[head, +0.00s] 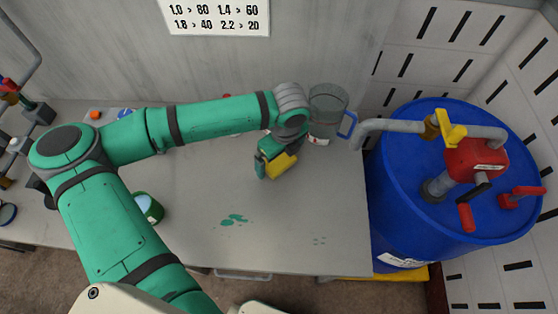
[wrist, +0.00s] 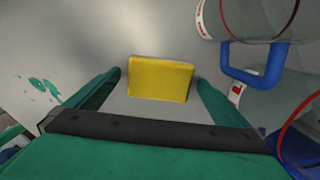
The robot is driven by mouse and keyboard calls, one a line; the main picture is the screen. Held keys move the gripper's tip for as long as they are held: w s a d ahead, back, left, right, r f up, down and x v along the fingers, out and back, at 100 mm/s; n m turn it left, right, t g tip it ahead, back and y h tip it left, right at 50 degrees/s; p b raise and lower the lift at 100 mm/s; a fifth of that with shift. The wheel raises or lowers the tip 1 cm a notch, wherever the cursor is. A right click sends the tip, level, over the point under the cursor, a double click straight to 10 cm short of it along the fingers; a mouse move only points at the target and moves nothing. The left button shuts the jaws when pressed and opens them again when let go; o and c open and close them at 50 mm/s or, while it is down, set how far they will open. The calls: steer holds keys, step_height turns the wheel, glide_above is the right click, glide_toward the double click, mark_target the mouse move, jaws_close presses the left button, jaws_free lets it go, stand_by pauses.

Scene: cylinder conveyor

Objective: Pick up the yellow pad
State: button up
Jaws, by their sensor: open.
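The yellow pad (wrist: 160,79) is a small flat block on the grey table (head: 330,215). In the wrist view it lies ahead of my gripper (wrist: 158,82), between the two green fingers, with a gap on each side. In the head view the pad (head: 283,166) shows beside my gripper (head: 268,168) near the table's middle right, partly covered by it. My gripper is open and empty. The exact height of the fingers above the table cannot be told.
A clear pitcher with a blue handle (head: 326,112) stands close behind my gripper to the right. A blue drum (head: 400,200) with a pipe and red valve is at the right. A green cup (head: 148,208) stands left. Green spots mark the table's front, which is otherwise clear.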

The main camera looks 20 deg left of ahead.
steer(key=shift+w, duration=0.1)
steer(key=c, duration=1.2)
steer(key=shift+a, duration=0.1)
steer(key=shift+r, duration=0.1)
steer(key=shift+r, duration=0.55)
steer(key=s+a+r, duration=0.1)
steer(key=s+r, duration=1)
steer(key=s, duration=0.3)
steer(key=shift+a+r, duration=0.35)
steer(key=shift+a, duration=0.05)
